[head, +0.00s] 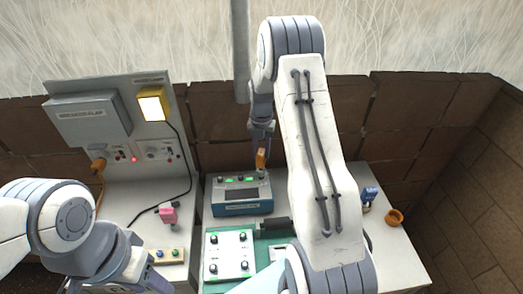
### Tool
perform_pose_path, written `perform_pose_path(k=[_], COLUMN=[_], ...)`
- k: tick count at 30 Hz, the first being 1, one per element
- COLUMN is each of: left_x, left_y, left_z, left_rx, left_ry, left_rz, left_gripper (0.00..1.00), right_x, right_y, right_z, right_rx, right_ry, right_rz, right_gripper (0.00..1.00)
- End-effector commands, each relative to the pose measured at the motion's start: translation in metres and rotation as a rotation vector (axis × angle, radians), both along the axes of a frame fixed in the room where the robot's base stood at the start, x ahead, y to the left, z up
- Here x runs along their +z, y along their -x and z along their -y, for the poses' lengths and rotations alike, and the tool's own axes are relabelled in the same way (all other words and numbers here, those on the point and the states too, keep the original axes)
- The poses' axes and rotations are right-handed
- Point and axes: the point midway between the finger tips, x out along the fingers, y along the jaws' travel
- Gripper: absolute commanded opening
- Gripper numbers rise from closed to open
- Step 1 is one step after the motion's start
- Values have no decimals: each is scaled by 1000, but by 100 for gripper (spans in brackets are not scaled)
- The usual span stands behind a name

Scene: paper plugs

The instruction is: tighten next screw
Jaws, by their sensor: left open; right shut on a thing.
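A white plate (218,240) with several dark screws or knobs near its corners lies on a green mat (268,245) at the bottom centre. My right gripper (261,150) reaches down from the raised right arm, shut on a small orange-brown thing (261,160). It holds this just above or behind the blue box (240,207) with green lights; I cannot tell whether they touch. My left gripper (145,275) is at the bottom left edge, left of the plate and open; its fingertips are hard to make out.
A grey panel (85,85) with a yellow-framed lamp (151,107) and a red light stands at the left back. A pink block (168,215) and a button strip (170,256) lie left. A blue plug (369,194) and an orange ring (394,217) lie right.

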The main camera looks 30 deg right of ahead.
Motion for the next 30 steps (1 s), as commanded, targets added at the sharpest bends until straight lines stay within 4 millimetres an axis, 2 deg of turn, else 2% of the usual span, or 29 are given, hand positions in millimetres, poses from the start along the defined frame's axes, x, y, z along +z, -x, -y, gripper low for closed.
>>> perform_pose_path(k=[8, 30], left_x=[-1, -13], left_y=[0, 0], left_z=[0, 0], left_rx=[0, 0], left_ry=[0, 0], left_rz=[0, 0], left_gripper=[50, 50], right_x=[-1, -20], right_y=[0, 0], right_z=[0, 0], right_rx=[0, 0], right_ry=[0, 0], right_rz=[0, 0], right_gripper=[0, 0])
